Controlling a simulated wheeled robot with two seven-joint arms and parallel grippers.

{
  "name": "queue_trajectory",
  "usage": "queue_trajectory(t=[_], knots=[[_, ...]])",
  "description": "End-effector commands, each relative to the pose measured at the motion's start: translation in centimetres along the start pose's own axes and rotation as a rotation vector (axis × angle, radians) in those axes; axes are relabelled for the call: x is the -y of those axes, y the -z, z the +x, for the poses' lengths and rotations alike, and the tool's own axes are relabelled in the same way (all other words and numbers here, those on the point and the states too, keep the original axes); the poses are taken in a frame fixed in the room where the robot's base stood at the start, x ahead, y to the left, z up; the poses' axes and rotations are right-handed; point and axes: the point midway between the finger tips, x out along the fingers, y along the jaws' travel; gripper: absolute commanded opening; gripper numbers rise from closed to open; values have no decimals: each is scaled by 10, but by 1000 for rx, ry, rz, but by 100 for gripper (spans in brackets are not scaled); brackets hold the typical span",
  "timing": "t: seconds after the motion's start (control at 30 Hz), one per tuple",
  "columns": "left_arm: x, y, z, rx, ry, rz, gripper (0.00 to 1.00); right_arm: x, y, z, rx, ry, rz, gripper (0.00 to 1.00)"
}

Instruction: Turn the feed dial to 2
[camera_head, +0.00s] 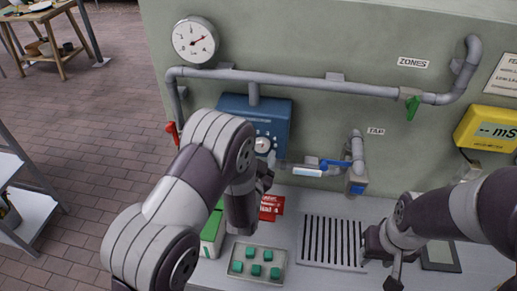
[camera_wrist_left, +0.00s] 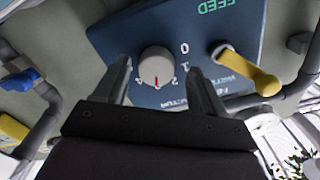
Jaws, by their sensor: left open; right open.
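The feed dial (camera_wrist_left: 155,66) is a round pale knob with a red mark on the blue feed box (camera_wrist_left: 120,35). In the left wrist view its red mark points down the picture, just left of the printed 2; 0 and 1 are printed higher up. My left gripper (camera_wrist_left: 158,72) is open, with one finger to each side of the dial in that view; I cannot tell whether they touch it. In the head view the blue box (camera_head: 235,106) is on the wall, and my left gripper (camera_head: 264,172) is just below it. My right gripper (camera_head: 390,278) is open, low at the right.
A yellow lever (camera_wrist_left: 250,72) is beside the dial. A grey pipe (camera_head: 300,84) with a green handle (camera_head: 412,107) runs above. A blue-handled tap (camera_head: 337,164) is to the right.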

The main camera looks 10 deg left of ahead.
Motion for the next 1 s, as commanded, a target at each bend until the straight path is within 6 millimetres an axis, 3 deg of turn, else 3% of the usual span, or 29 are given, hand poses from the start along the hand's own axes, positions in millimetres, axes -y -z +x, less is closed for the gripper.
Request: queue_trajectory(t=[0.2,0.4,0.73,1.0], knots=[[0,-1,1,1,-1,0,70,0,0,0,0,0,0,43],[-1,-1,0,1,-2,0,15,0,0,0,0,0,0,43],[-2,-3,0,3,-3,-23,15,0,0,4,0,0,0,43],[-4,-6,-1,4,-3,-169,15,0,-3,23,0,0,0,43]])
